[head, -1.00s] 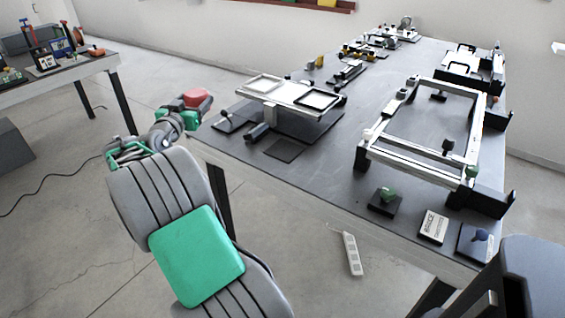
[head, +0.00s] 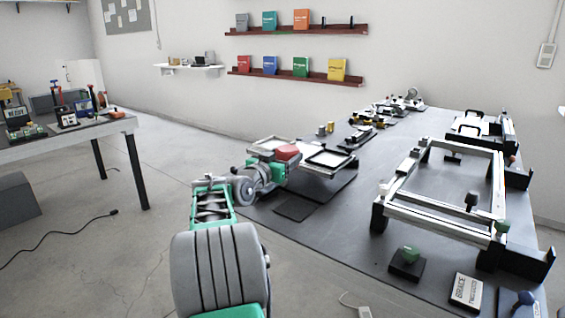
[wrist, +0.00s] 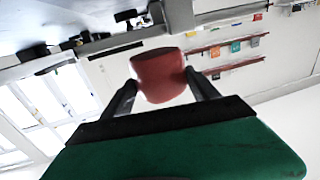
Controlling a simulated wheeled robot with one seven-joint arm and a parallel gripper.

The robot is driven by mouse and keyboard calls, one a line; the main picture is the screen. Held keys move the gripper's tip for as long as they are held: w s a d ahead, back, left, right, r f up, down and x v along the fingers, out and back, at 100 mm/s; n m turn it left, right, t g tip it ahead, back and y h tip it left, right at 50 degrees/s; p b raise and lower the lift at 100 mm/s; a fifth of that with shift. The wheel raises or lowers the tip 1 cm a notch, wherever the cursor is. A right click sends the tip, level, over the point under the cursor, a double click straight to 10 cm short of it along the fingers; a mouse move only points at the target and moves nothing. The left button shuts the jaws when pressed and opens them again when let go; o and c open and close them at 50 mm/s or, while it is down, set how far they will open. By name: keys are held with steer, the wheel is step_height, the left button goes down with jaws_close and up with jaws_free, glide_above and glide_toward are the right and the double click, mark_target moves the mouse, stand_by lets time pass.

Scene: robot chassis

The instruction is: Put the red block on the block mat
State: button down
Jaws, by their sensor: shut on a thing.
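The red block (head: 287,152) is in my gripper, in front of the raised light frame (head: 335,170) at the table's left edge in the head view. In the wrist view the block (wrist: 158,72) sits between the two dark fingers of my gripper (wrist: 162,80), which is shut on it. A flat dark square mat (head: 295,208) lies on the table below and right of my wrist. The raised frame also has dark and light square panels; I cannot tell for certain which surface is the block mat.
A large metal frame (head: 402,178) stands on the right of the table (head: 350,235). The table's middle is fairly clear. Another table (head: 75,140) stands at left.

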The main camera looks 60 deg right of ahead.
steer(key=s+a+f+b, duration=0.1)
steer(key=s+a+f, duration=0.1)
steer(key=f, duration=0.1)
steer(key=s+a+f+b, duration=0.1)
steer(key=s+a+f, duration=0.2)
steer(key=shift+s+f, duration=0.1)
steer(key=shift+s, duration=0.1)
steer(key=shift+s+a+f+b, duration=0.15)
steer(key=shift+f+b, duration=0.2)
steer(key=shift+f, duration=0.6)
steer(key=shift+s+a+f+b, duration=0.1)
steer(key=shift+f+b, duration=0.2)
steer(key=shift+f, duration=0.6)
steer(key=shift+f, duration=0.2)
steer(key=shift+c, duration=1)
jaws_free()
steer(key=shift+f, duration=0.1)
